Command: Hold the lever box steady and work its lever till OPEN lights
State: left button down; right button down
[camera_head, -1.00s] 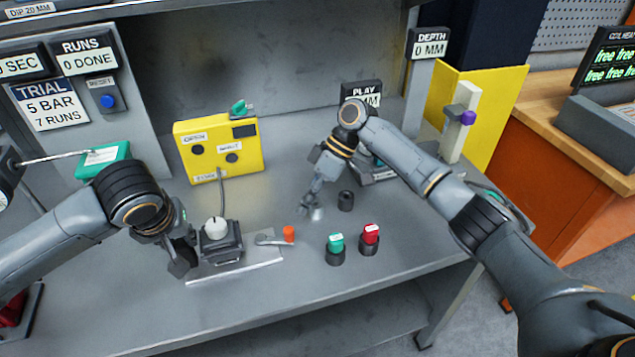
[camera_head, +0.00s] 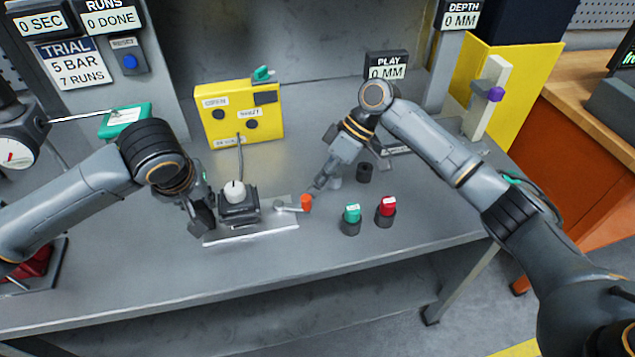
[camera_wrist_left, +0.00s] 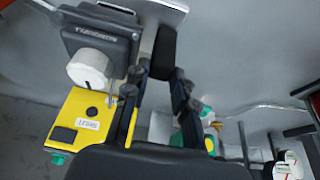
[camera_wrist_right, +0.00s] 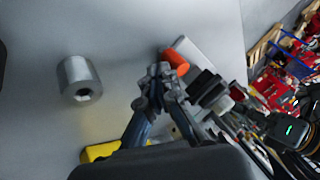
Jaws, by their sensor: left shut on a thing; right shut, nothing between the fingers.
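The lever box (camera_head: 240,209) is a dark housing with a white knob (camera_head: 234,191) on a pale metal plate. Its lever (camera_head: 288,207) points right and ends in an orange tip (camera_head: 306,203). My left gripper (camera_head: 207,222) is shut at the box's left side; the exact grip is partly hidden. The housing also shows in the left wrist view (camera_wrist_left: 98,38). My right gripper (camera_head: 317,188) is shut and empty just behind and right of the orange tip. In the right wrist view the tip (camera_wrist_right: 175,62) lies close to the fingertips; contact is unclear. The yellow panel's OPEN lamp (camera_head: 219,115) looks dark.
A green button (camera_head: 352,215) and a red button (camera_head: 387,207) stand right of the lever. A cable runs from box to panel.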

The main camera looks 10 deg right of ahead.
jog(key=shift+s+m+t, duration=0.4)
jog(key=shift+s+m, duration=0.2)
jog(key=shift+m, duration=0.1)
jog(key=shift+s+a+f+m+t, duration=0.1)
jog(key=shift+s+a+m+t, duration=0.15)
jog(key=shift+s+m+t, duration=0.5)
jog(key=s+m, duration=0.1)
jog(key=s+a+m+t, duration=0.1)
jog(key=m, duration=0.1)
jog(key=shift+t, duration=0.25)
jog(key=s+m, duration=0.1)
jog(key=a+m+t, duration=0.1)
jog(key=shift+s+a+m+t+h, duration=0.15)
jog(key=shift+s+m+t+h, duration=0.15)
jog(key=shift+s+m+h, duration=0.1)
jog(key=shift+s+a+m+t+h, duration=0.25)
jog(key=shift+s+a+m+t, duration=0.15)
jog(key=shift+m, duration=0.25)
jog(key=shift+s+a+m+t+h, duration=0.15)
jog(key=shift+a+m+t+h, duration=0.15)
jog(key=shift+a+m, duration=0.25)
jog(key=shift+s+a+m, duration=0.2)
jog(key=shift+a+m, duration=0.05)
jog(key=shift+a, duration=0.05)
